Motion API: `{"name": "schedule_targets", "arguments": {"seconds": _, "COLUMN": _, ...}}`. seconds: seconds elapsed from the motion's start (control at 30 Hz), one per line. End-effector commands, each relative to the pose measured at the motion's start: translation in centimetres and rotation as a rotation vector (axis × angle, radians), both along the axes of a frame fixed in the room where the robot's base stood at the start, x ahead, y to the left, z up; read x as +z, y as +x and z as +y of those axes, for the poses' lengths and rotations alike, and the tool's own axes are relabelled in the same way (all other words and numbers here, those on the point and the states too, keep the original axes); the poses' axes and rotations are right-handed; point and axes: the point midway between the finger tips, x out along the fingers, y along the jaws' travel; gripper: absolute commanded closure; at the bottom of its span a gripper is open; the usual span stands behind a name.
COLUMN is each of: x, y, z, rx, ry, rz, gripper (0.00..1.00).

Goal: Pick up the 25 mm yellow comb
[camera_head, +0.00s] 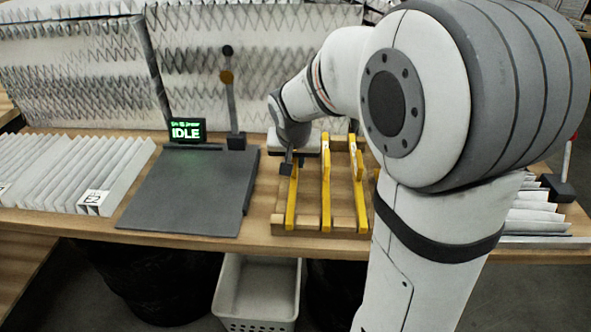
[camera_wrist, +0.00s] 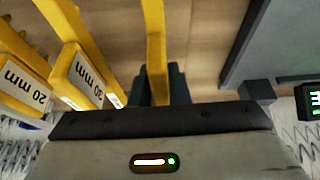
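Three yellow combs show in the head view: a left one (camera_head: 292,205), a middle one (camera_head: 325,190) and a right one (camera_head: 358,175), lying side by side on a wooden rack. In the wrist view, one comb (camera_wrist: 156,35) runs between the fingers of my gripper (camera_wrist: 159,87); its label is hidden. Beside it are a comb marked 30 mm (camera_wrist: 85,82) and one marked 20 mm (camera_wrist: 25,85). In the head view, my gripper (camera_head: 287,165) is at the far part of the left comb. The fingers appear shut on it, with no clear gap beside it.
A dark flat plate (camera_head: 190,195) with a green IDLE display (camera_head: 186,131) is left of the rack (camera_head: 309,222). Pleated filters (camera_head: 65,170) lie at far left, and more stand behind. A white basket (camera_head: 257,290) is below the table edge.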

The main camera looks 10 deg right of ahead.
Motion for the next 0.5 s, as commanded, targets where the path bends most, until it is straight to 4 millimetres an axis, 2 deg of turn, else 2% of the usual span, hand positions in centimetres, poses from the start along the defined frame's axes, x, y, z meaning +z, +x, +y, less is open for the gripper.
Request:
{"name": "schedule_targets", "arguments": {"seconds": 0.03, "x": 0.01, "y": 0.00, "z": 0.02, "rx": 0.000, "ry": 0.000, "rz": 0.000, "gripper": 0.89}}
{"name": "schedule_targets", "arguments": {"seconds": 0.17, "x": 0.02, "y": 0.00, "z": 0.03, "rx": 0.000, "ry": 0.000, "rz": 0.000, "gripper": 0.99}}
{"name": "schedule_targets", "arguments": {"seconds": 0.5, "x": 0.06, "y": 0.01, "z": 0.06, "rx": 0.001, "ry": 0.000, "rz": -0.001, "gripper": 1.00}}
